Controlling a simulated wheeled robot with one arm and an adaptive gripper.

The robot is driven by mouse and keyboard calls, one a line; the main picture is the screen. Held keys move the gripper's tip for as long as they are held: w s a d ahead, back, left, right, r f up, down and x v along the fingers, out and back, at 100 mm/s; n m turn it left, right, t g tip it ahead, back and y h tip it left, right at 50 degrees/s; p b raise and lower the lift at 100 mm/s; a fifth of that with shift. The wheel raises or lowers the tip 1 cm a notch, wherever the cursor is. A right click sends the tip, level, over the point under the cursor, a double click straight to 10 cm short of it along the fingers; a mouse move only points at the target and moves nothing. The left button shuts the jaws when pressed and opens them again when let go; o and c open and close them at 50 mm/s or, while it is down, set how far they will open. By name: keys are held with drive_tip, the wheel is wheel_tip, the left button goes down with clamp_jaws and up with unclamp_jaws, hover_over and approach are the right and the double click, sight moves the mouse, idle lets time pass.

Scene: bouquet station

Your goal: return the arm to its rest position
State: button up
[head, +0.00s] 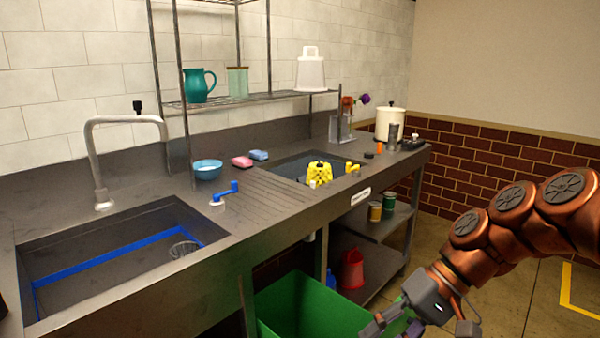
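My gripper (418,328) is at the bottom edge of the head view, at the end of my copper-coloured arm (510,225), which reaches in from the right. Its fingers are spread apart, with their lower ends partly cut off by the frame. It is beside the right rim of a green bin (290,310), in front of the counter. A small purple patch shows between the fingers; I cannot tell what it is, and it does not look gripped.
The steel counter (265,205) holds a sink with a faucet (98,165), a blue bowl (207,169), sponges (242,161) and a basin with yellow things (320,171). A wire shelf stands above. Cans (375,211) stand on the undershelf. Floor (515,300) is open at right.

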drive_tip(key=s+d+r+h+p, duration=0.2)
drive_tip(key=s+r+h+p, duration=0.2)
drive_tip(key=s+p, duration=0.4)
drive_tip(key=s+d+r+h+p, duration=0.3)
drive_tip(key=s+r+p, duration=0.3)
drive_tip(key=s+p, duration=0.3)
drive_tip(key=shift+r+h+p, duration=0.15)
drive_tip(key=shift+h+p, duration=0.55)
drive_tip(key=shift+p, duration=0.1)
